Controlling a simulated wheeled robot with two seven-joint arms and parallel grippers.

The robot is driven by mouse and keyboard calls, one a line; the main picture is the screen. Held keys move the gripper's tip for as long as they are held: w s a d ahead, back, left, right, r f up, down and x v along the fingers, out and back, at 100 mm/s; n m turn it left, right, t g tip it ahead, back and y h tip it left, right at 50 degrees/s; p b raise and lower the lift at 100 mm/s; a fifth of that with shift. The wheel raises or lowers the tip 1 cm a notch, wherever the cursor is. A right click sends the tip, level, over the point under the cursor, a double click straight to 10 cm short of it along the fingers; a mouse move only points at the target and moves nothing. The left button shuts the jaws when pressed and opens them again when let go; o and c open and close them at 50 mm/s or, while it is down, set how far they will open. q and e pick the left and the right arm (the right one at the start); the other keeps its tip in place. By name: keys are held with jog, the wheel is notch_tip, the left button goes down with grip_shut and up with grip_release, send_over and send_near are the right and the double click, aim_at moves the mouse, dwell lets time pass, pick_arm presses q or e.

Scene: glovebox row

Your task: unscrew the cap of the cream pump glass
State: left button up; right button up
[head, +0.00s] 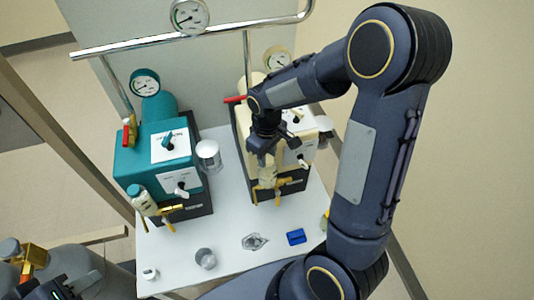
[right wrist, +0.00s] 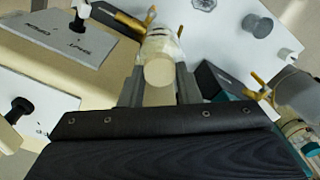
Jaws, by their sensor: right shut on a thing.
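The cream pump (head: 242,122) stands on a black base at the right of the white table, partly behind my right arm. Its small glass (head: 268,173) is at the front, above brass fittings. My right gripper (head: 263,150) reaches down to the top of this glass. In the right wrist view, the round cream cap (right wrist: 159,73) sits between the two fingers of the right gripper (right wrist: 160,88), which are shut on it. The glass (right wrist: 161,46) shows beyond the cap. I cannot make out my left gripper.
A teal pump (head: 150,150) with its own capped glass (head: 141,200) stands at the left. A clear jar (head: 208,154) is between the pumps. A grey container (head: 205,259), crumpled item (head: 254,242) and blue block (head: 296,237) lie along the front. A rail (head: 170,40) runs overhead.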

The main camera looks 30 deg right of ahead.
jog(key=n, duration=0.5)
jog(key=shift+s+p, duration=0.1)
jog(key=shift+p, duration=0.3)
jog(key=n+p, duration=0.1)
jog(key=n, duration=0.3)
jog(key=shift+r, duration=0.15)
jog(key=n+p, duration=0.1)
jog(key=n, duration=0.3)
jog(key=shift+s+p, duration=0.1)
jog(key=shift+p, duration=0.2)
jog(key=shift+n+p, duration=0.3)
jog(key=shift+n, duration=0.8)
jog(key=shift+a+n, duration=0.1)
jog(key=shift+n, duration=0.7)
jog(key=o, duration=0.9)
jog(key=shift+f, duration=0.2)
jog(key=shift+c, duration=0.2)
